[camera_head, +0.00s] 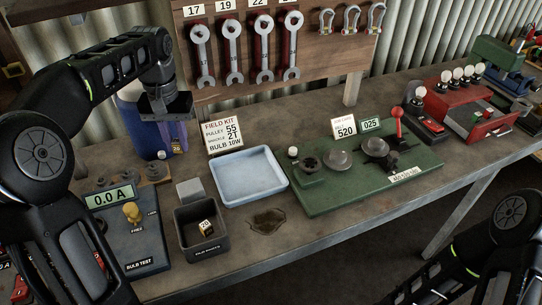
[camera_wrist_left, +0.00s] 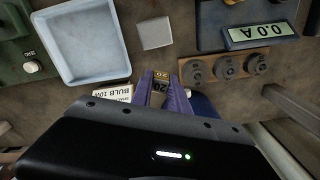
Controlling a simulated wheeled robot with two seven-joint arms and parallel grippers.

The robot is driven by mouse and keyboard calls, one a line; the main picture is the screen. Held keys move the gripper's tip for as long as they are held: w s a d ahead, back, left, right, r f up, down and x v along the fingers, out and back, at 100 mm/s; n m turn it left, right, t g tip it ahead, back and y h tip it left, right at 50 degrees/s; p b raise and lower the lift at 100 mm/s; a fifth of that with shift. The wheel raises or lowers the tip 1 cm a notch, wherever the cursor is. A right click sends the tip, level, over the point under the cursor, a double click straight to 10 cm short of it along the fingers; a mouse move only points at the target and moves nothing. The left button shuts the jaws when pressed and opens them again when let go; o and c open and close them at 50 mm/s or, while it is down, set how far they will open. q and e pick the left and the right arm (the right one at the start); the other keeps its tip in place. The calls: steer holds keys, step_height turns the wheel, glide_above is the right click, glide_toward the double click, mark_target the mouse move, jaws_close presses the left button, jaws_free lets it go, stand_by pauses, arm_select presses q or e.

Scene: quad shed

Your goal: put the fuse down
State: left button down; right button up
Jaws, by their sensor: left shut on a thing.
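My left gripper (camera_head: 177,147) has purple fingers and points down above the back left of the bench. It is shut on a small fuse marked 20 (camera_wrist_left: 160,82), with a yellow-brown end, which shows between the fingertips in the left wrist view. In the head view the held fuse (camera_head: 177,149) is small and partly covered by the fingers. Another small block with a pale label (camera_head: 207,228) lies inside a dark open bin (camera_head: 205,251). An empty light-blue tray (camera_head: 236,199) lies right of the gripper. My right arm shows at lower right, but its gripper is out of view.
A meter panel reading 0.0 A (camera_head: 131,240) with a yellow knob stands left of the bin. A grey square block (camera_head: 190,190) is behind the bin. A blue container (camera_head: 147,125) stands behind the gripper. A green test board (camera_head: 360,180) and a field-kit card (camera_head: 222,134) are to the right.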

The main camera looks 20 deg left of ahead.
arm_select(q)
glide_above(187, 178)
steer(key=shift+f+p, duration=0.3)
steer(key=shift+f, duration=2.85)
step_height(187, 178, down, 4)
steer(key=shift+r, duration=0.25)
steer(key=shift+f, duration=0.1)
steer(key=shift+f, duration=0.25)
steer(key=c, duration=1.3)
jaws_free()
steer(key=shift+r, duration=0.1)
steer(key=shift+r, duration=0.1)
